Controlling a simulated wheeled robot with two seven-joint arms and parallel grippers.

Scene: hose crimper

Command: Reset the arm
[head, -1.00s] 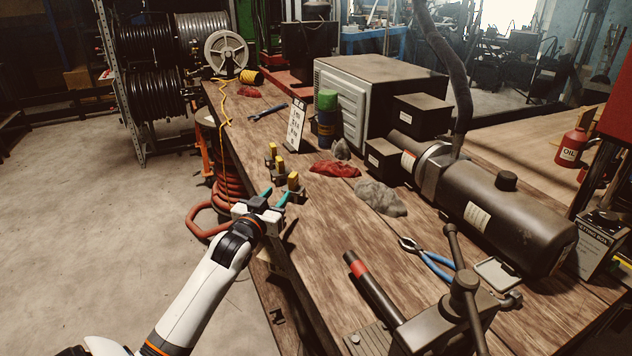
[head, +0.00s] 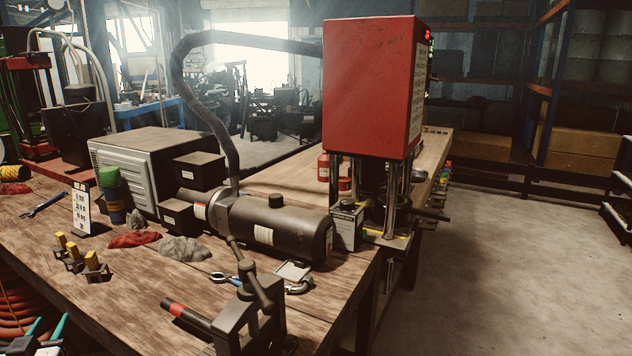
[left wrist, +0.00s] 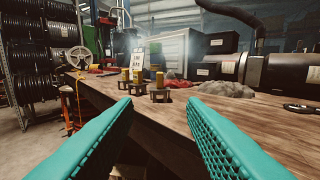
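My left gripper (head: 42,331) is at the lower left corner of the head view, with only its teal fingertips and part of its body showing. In the left wrist view its two teal fingers (left wrist: 160,120) stand wide apart with nothing between them. It is in front of the workbench's (head: 140,265) near edge, close to several small yellow-topped fittings in dark holders (head: 92,265), which also show ahead of the fingers in the left wrist view (left wrist: 160,85). It does not touch them. My right arm and gripper are not in any view.
Blue-handled pliers (head: 225,278), a grey rag (head: 185,249) and a red rag (head: 133,239) lie on the bench. A red press (head: 370,90) stands at the right. The floor (head: 480,250) beyond it is clear.

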